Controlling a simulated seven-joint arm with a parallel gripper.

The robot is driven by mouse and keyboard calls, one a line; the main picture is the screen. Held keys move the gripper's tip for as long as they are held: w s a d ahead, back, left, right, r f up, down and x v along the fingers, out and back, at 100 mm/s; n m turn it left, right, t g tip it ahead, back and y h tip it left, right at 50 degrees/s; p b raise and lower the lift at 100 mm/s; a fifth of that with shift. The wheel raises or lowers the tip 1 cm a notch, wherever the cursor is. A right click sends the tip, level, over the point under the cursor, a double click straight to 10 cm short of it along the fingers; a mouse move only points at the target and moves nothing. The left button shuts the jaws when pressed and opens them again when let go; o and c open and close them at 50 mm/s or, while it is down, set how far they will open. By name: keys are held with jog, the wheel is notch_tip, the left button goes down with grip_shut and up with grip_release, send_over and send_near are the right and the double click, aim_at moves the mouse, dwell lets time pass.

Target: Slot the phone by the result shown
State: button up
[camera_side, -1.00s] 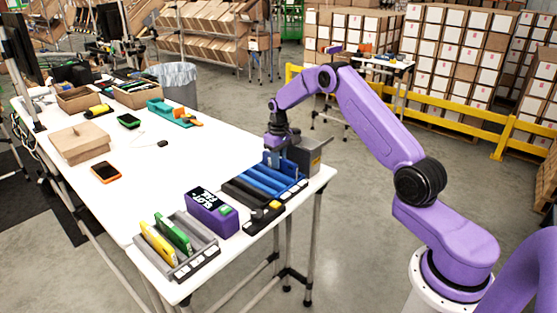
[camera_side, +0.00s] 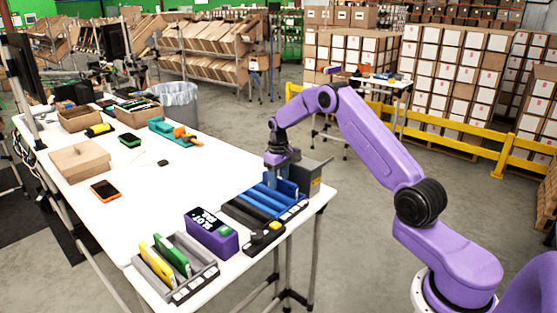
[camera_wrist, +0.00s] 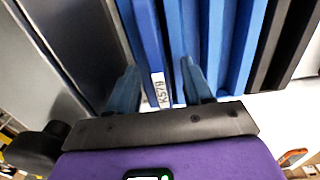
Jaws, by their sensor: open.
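A blue upright slab, seemingly a phone (camera_side: 288,185), stands at the far end of the blue slotted rack (camera_side: 268,202). In the wrist view a blue edge with a white label reading K579 (camera_wrist: 159,90) lies between my fingers. My gripper (camera_side: 279,160) is over that end of the rack, its fingers open on either side of the labelled edge in the wrist view (camera_wrist: 160,85). Whether they touch it I cannot tell. A purple box (camera_side: 212,233) with a lit display starting "SLOT" stands beside the racks; the rest is too small to read surely.
A grey rack (camera_side: 203,285) holds a yellow phone (camera_side: 157,265) and a green phone (camera_side: 172,255). A black rack (camera_side: 240,218) adjoins the blue one. A grey box (camera_side: 308,178) stands close behind my gripper. An orange-edged phone (camera_side: 105,190) lies on the white table (camera_side: 150,205).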

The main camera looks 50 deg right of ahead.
notch_tip(320, 180, up, 17)
jog(key=shift+f, duration=0.15)
dwell(0.5)
notch_tip(320, 180, up, 7)
dwell(0.6)
dwell(0.4)
jog(key=s+a+n, duration=0.3)
jog(key=s+a, duration=0.4)
jog(key=a, duration=0.5)
jog(key=s+a+n, duration=0.3)
jog(key=s+a, duration=0.4)
jog(key=a, duration=0.5)
jog(key=s+a+f+n, duration=0.2)
jog(key=s, duration=0.6)
jog(key=s+a+f+n, duration=0.1)
jog(key=s+f+n, duration=0.1)
jog(key=s, duration=0.6)
jog(key=s+d+f+n, duration=0.1)
jog(key=s+d+f, duration=0.1)
jog(key=s, duration=0.4)
jog(key=s+d+f+n, duration=0.1)
jog(key=s+f, duration=0.2)
jog(key=s, duration=0.4)
jog(key=shift+d+n, duration=0.3)
jog(key=shift+d, duration=0.1)
